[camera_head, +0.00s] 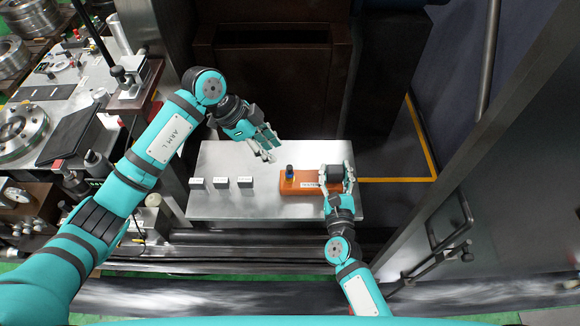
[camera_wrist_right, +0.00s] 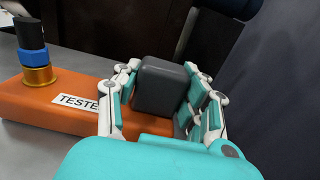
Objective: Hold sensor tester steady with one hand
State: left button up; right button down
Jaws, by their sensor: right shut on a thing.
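The orange sensor tester (camera_head: 294,187) lies on the right part of the metal table. It carries a dark grey block and, at its left, a small upright black, blue and brass piece (camera_head: 290,172). My right gripper (camera_head: 335,175) is shut on the dark block (camera_wrist_right: 162,87) of the tester, one finger on each side. The right wrist view also shows the orange body (camera_wrist_right: 40,112) with its label, partly cut off by a finger. My left gripper (camera_head: 267,150) is above the table, left of the tester; its fingers look apart and empty.
Three small dark blocks with pale faces (camera_head: 221,183) stand in a row at the table's left. The metal table (camera_head: 250,206) is clear between them and the tester. A bench with metal parts (camera_head: 70,130) is at the far left. A dark wall and handle rail (camera_head: 455,225) are at the right.

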pick_arm(q)
jog(key=shift+x, duration=4.1)
jog(key=shift+c, duration=0.3)
grip_shut()
